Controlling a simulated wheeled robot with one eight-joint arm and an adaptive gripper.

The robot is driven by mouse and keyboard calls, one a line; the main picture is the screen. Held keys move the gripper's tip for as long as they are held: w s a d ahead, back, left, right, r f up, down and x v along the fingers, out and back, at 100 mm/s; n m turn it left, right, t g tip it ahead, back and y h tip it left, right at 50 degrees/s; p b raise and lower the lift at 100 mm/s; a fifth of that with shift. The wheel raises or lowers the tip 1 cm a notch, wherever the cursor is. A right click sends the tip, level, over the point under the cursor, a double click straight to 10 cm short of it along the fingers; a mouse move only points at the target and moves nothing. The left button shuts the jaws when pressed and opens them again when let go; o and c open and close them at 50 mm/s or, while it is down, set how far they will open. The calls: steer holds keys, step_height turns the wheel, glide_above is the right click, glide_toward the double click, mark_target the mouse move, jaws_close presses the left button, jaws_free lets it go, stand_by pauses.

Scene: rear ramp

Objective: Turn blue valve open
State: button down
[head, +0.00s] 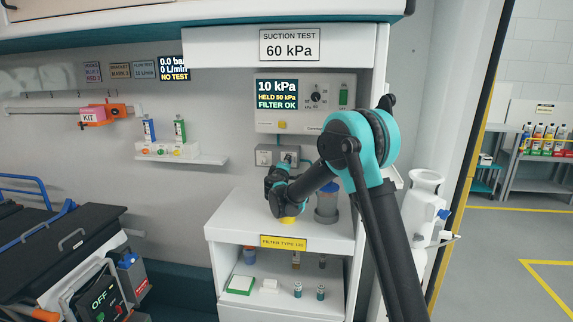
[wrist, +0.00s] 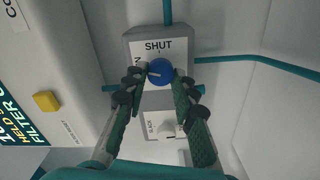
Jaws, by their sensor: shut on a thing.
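The blue valve (wrist: 160,72) is a round knob with a white pointer mark on a grey plate (wrist: 135,50) in the wrist view. The word SHUT stands above it, and the pointer mark lies roughly sideways, toward the left. My gripper (wrist: 163,75) is shut on the knob, with one finger at its left and one at its right. In the head view my gripper (head: 284,168) reaches to the grey valve panel (head: 264,156) below the suction display, and it hides the blue knob there.
Teal pipes (wrist: 260,64) run from the plate. The suction unit (head: 302,101) reads 10 kPa, held 50 kPa, filter OK. A grey-blue canister (head: 327,203) stands on the shelf close beside my arm.

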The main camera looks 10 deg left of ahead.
steer(key=shift+n, duration=1.1)
steer(key=c, duration=1.2)
jaws_free()
steer(key=s, duration=1.2)
steer(key=shift+a, duration=0.25)
